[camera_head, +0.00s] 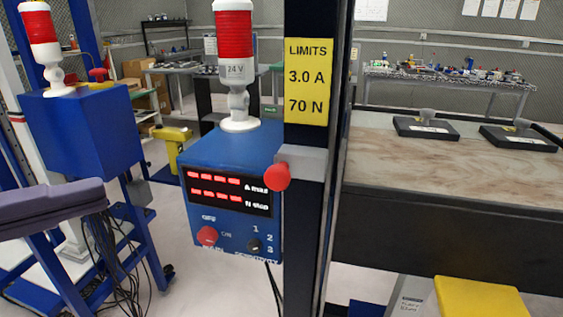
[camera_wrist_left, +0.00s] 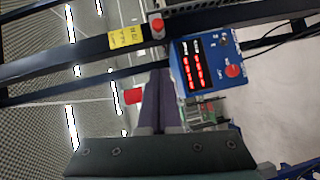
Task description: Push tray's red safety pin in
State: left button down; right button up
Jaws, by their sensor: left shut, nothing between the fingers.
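The red pin (camera_head: 277,177) is a round red knob sticking out of a grey block (camera_head: 305,163) on a dark upright post (camera_head: 307,220). In the left wrist view the pin (camera_wrist_left: 157,28) shows above my fingertips, apart from them. My left gripper (camera_head: 103,191) comes in from the left in the head view, with a clear gap between it and the pin. In the wrist view its dark purple fingers (camera_wrist_left: 159,72) lie together, shut and empty, pointing toward the pin's side of the picture. How deep the pin sits is unclear. My right gripper is out of view.
A blue control box (camera_head: 230,165) with red displays and a red-white lamp (camera_head: 235,50) stands beside the post. A yellow limits sign (camera_head: 306,82) is on the post. A marbled-top bench (camera_head: 400,170) with two black trays is at right. Blue frame and cables (camera_head: 105,265) are lower left.

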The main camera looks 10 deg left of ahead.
aim_at(272, 187)
pick_arm(q)
jog(key=s+d+p+x, duration=0.2)
jog(key=p+x, duration=0.3)
jog(key=x, duration=0.8)
jog(key=shift+d+p, duration=0.2)
jog(key=shift+p, duration=0.1)
jog(key=shift+f, duration=0.15)
jog(key=d, duration=0.4)
jog(key=shift+s, duration=0.1)
